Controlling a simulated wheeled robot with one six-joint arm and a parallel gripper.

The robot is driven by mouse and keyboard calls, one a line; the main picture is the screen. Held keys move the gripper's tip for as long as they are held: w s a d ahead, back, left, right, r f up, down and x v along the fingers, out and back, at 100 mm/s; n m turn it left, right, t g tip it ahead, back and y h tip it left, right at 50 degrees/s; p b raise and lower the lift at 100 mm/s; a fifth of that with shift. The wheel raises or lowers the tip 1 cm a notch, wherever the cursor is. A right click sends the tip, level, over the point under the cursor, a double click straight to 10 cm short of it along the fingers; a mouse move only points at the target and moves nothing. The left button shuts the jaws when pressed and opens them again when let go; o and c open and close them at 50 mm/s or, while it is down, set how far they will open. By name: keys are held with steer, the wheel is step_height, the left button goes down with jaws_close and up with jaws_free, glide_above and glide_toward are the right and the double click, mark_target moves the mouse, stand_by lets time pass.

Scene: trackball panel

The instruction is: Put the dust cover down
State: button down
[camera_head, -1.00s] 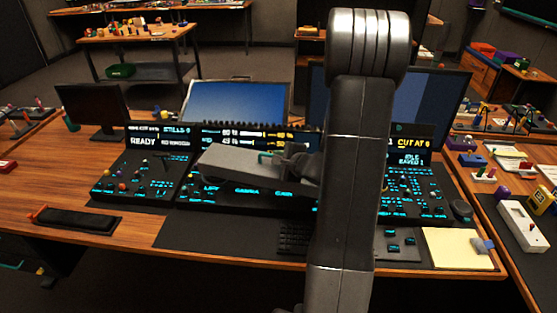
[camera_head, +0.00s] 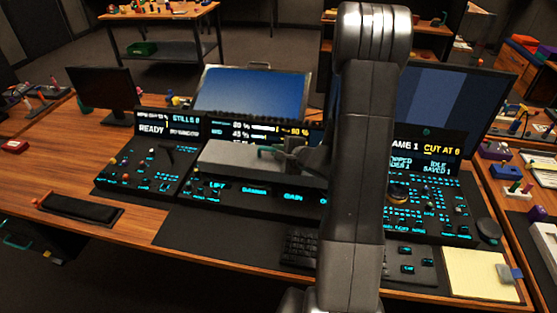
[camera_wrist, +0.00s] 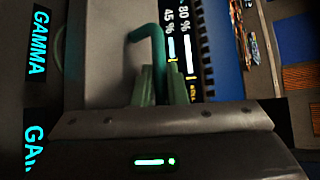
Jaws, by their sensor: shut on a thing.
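The dust cover (camera_head: 232,160) is a flat grey box-like lid with a teal bent handle (camera_wrist: 153,45). My gripper (camera_head: 283,150) is shut on this handle at the cover's right part. In the wrist view, the fingers (camera_wrist: 162,82) close around the handle's base and the grey cover (camera_wrist: 105,65) lies beyond them. The cover looks about level over the middle of the trackball panel (camera_head: 255,191), hiding its upper middle part. I cannot tell whether it touches the panel. My arm hides the panel's right-middle part.
A blue screen (camera_head: 250,92) stands behind the panel, with a dark monitor (camera_head: 103,95) to its left. A black wrist pad (camera_head: 80,208) lies on the desk at left. A keyboard (camera_head: 300,248) and yellow notepad (camera_head: 478,275) are in front. The desk's left front is mostly bare.

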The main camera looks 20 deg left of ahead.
steer(key=shift+f, duration=1.8)
steer(key=c, duration=1.5)
jaws_free()
steer(key=shift+f, duration=0.1)
steer(key=shift+o, duration=0.2)
steer(key=b+v, duration=0.1)
steer(key=v, duration=1.1)
steer(key=shift+b, duration=0.3)
steer(key=shift+a, duration=0.1)
steer(key=p+x, duration=0.1)
steer(key=x, duration=1)
steer(key=shift+w+a+f+p, duration=0.15)
steer(key=shift+w+a+p, duration=0.05)
steer(key=shift+a+p, duration=0.15)
steer(key=shift+r, duration=0.6)
